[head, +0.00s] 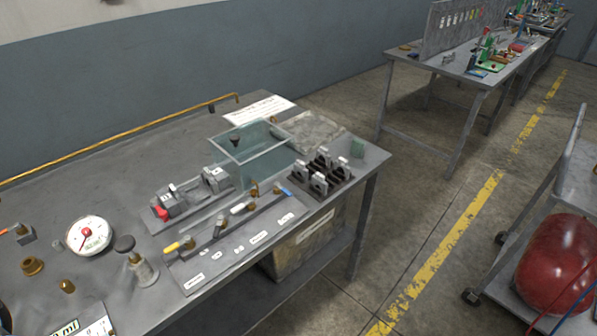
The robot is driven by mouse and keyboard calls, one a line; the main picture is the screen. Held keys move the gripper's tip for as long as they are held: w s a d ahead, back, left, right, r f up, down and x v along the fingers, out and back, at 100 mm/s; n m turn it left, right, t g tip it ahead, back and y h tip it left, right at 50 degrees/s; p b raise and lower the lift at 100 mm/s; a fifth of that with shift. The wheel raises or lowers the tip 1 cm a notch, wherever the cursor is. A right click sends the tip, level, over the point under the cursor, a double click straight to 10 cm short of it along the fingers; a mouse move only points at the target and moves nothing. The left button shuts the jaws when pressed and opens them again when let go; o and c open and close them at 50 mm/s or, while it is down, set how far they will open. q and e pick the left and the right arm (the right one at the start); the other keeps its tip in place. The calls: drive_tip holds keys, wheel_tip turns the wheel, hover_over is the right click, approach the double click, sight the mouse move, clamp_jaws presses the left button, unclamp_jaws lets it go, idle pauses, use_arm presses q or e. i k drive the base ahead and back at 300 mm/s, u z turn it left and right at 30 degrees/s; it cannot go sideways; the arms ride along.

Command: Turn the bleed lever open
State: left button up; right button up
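A valve strip (210,262) lies along the front edge of the grey workbench (110,182). It carries several small levers: one with a yellow handle (171,247), one dark grey lever (219,227), one with a pale handle (238,208) and one with a blue handle (286,193). White labels (258,238) line the strip in front of them. Their print is too small to read, so I cannot tell which lever is the bleed lever. Neither of my grippers is in view.
A round white gauge (90,235) and brass fittings (32,266) lie left on the bench. A clear water tank (250,142), a grey clamp (180,200) and a black rack (320,175) stand behind the strip. A red tank (557,262) on a cart stands right.

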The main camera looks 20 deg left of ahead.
sight(250, 200)
drive_tip(key=u, duration=1.75)
drive_tip(key=k, duration=1.05)
drive_tip(key=z, duration=0.8)
drive_tip(key=i, duration=0.9)
drive_tip(key=z, duration=0.35)
